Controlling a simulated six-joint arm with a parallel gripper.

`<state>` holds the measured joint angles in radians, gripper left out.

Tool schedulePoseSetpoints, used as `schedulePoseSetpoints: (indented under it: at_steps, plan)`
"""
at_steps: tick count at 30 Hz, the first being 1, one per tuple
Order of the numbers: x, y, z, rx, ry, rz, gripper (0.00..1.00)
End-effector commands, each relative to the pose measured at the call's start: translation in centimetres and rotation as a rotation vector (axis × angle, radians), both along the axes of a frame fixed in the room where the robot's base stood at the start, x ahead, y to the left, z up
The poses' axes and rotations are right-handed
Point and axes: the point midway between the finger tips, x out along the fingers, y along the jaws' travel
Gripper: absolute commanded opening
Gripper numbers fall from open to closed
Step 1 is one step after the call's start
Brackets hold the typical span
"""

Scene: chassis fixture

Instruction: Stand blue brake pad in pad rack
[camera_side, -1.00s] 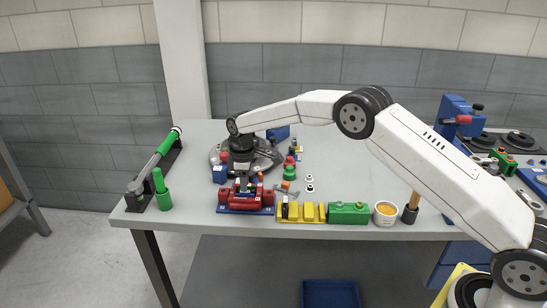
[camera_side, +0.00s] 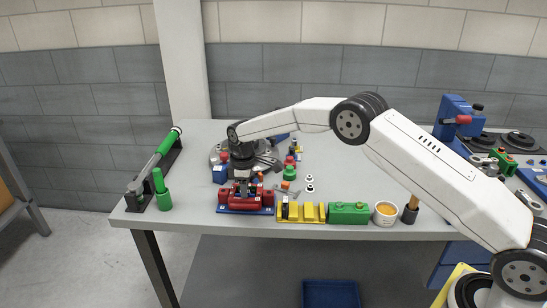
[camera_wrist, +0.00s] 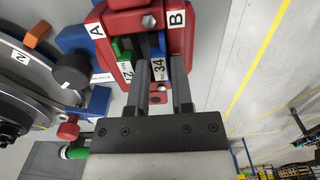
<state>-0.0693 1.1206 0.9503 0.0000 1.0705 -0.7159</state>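The blue brake pad (camera_wrist: 159,66), labelled 34, stands in a red fixture marked A and B (camera_wrist: 178,40), on the B side. A green pad (camera_wrist: 124,70), labelled 12, stands beside it on the A side. My gripper (camera_wrist: 160,62) has its fingers apart, one on each side of the blue pad's end; whether they touch it cannot be told. In the side view my gripper (camera_side: 243,186) points down into the red fixture (camera_side: 262,199) at the table's front. Which thing is the pad rack is not clear; a slotted yellow block (camera_side: 307,212) stands right of the fixture.
A green block (camera_side: 348,213), a cup (camera_side: 385,213) and a dark holder (camera_side: 410,214) line the front edge to the right. A dark round disc assembly (camera_side: 217,156) stands behind my gripper. A green-handled tool (camera_side: 166,147) lies far left. The table's back middle is clear.

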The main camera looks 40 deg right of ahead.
Motion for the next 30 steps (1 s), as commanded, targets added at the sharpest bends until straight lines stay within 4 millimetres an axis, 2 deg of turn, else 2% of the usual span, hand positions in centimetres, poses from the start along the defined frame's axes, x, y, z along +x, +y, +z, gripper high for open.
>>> schedulePoseSetpoints:
  at_steps: [1, 3, 4, 14, 30]
  plan:
    - [0.0, 0.0, 0.0, 0.000, 0.000, 0.000, 0.28]
    - [0.0, 0.0, 0.0, 0.000, 0.000, 0.000, 0.05]
    - [0.0, 0.0, 0.0, 0.000, 0.000, 0.000, 0.00]
    - [0.0, 0.0, 0.2, 0.000, -0.001, 0.000, 0.00]
    - [0.0, 0.0, 1.6, 0.000, -0.001, 0.000, 0.00]
